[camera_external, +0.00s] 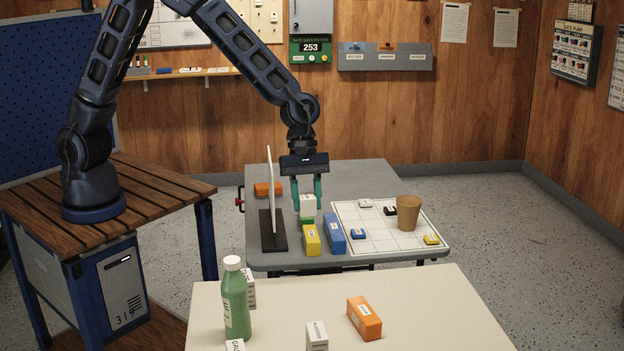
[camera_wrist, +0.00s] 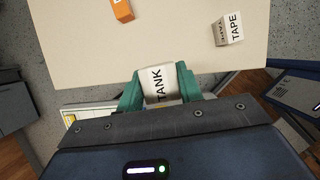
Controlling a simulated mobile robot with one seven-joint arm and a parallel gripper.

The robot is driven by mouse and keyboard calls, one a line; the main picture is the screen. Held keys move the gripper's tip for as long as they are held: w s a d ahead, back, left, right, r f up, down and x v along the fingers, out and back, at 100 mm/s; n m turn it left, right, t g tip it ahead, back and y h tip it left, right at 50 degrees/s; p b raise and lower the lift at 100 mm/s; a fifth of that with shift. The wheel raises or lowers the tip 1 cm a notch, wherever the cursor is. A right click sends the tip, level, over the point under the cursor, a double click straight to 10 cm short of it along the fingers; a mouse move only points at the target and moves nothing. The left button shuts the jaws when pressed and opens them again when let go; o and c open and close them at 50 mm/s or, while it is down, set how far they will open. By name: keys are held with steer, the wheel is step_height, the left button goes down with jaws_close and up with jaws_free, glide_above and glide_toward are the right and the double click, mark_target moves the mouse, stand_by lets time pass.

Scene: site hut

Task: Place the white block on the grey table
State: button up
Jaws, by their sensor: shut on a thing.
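My gripper (camera_external: 307,192) is over the grey table (camera_external: 350,176), with its teal fingers pointing down and shut on a white block (camera_external: 308,205). In the wrist view the white block (camera_wrist: 159,86) sits between the fingertips (camera_wrist: 160,90) and its label reads TANK. In the external view a green block (camera_external: 306,222) shows just below the white block. I cannot tell whether the two touch. The fingers hide part of the white block's sides.
A white upright panel on a dark base (camera_external: 273,230) stands left of my gripper. Yellow (camera_external: 311,240) and blue (camera_external: 334,233) blocks stand in front. A gridded board (camera_external: 380,240) with a brown cup (camera_external: 408,212) lies right. The grey table's back right is clear. A cream table (camera_external: 440,310) stands nearer.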

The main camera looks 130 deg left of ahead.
steer(key=s+a+n+t+y, duration=0.1)
steer(key=s+a+n, duration=0.3)
steer(key=s+a, duration=1.15)
steer(key=s+a+n+y, duration=0.2)
steer(key=s+a+n, duration=0.2)
steer(key=s+a, duration=1.15)
steer(key=w+f, duration=0.1)
steer(key=f, duration=0.5)
steer(key=w+a+f, duration=0.1)
steer(key=f, duration=0.6)
steer(key=a+f, duration=0.1)
steer(key=f, duration=0.5)
steer(key=shift+w+f, duration=0.4)
steer(key=shift+f, duration=0.1)
steer(key=o, duration=1)
steer(key=v, duration=1.2)
steer(key=shift+a, duration=0.15)
